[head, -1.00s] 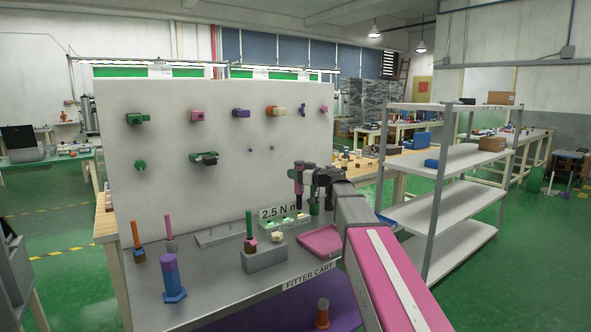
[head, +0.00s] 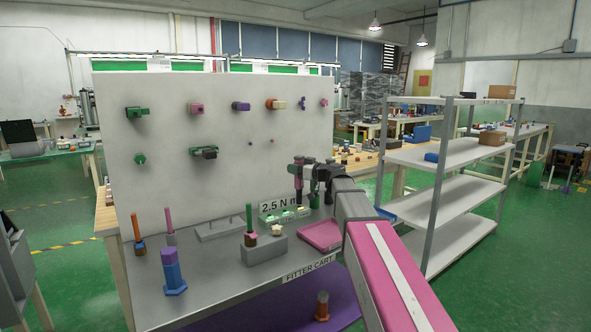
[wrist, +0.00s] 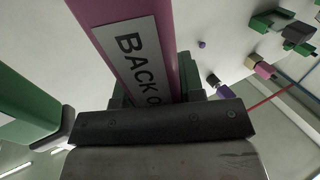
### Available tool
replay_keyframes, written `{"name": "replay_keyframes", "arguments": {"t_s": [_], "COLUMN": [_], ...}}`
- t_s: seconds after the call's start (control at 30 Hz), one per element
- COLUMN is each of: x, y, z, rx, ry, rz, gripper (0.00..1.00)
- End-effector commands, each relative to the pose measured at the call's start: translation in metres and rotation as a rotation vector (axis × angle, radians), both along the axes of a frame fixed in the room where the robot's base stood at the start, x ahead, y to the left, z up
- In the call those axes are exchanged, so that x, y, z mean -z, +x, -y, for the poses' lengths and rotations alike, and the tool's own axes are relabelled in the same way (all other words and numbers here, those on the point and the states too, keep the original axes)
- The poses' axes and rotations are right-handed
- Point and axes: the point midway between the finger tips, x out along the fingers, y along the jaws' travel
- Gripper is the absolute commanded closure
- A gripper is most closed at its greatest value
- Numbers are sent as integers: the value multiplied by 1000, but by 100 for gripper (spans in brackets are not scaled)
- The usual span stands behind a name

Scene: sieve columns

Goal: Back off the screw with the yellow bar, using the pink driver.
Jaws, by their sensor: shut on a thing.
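My gripper (head: 302,172) is shut on the pink driver (head: 298,188) in front of the panel's lower right part. In the wrist view the pink driver (wrist: 165,45) is close up between the jaws, with a label reading "BACK O", the rest hidden. A fitting with a pale yellow bar on an orange body (head: 276,104) sticks out of the upper panel, above and left of my gripper and apart from it. Its screw cannot be made out. The wrist view also shows a pink and yellow fitting (wrist: 259,67); I cannot tell whether it is the same one.
Several other fittings, including green (head: 137,113) and purple (head: 241,106) ones, stick out of the white panel (head: 170,180). The cart top holds a grey block (head: 264,251), a pink tray (head: 322,236) and a blue-purple piece (head: 172,272). Shelves (head: 440,205) stand at the right.

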Motion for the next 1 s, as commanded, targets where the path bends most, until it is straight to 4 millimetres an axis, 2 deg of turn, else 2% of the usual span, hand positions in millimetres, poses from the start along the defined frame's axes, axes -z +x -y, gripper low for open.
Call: {"name": "replay_keyframes", "arguments": {"t_s": [1.0], "x": [5], "y": [0], "z": [0], "rx": [0], "ry": [1], "rz": [1], "gripper": [98]}}
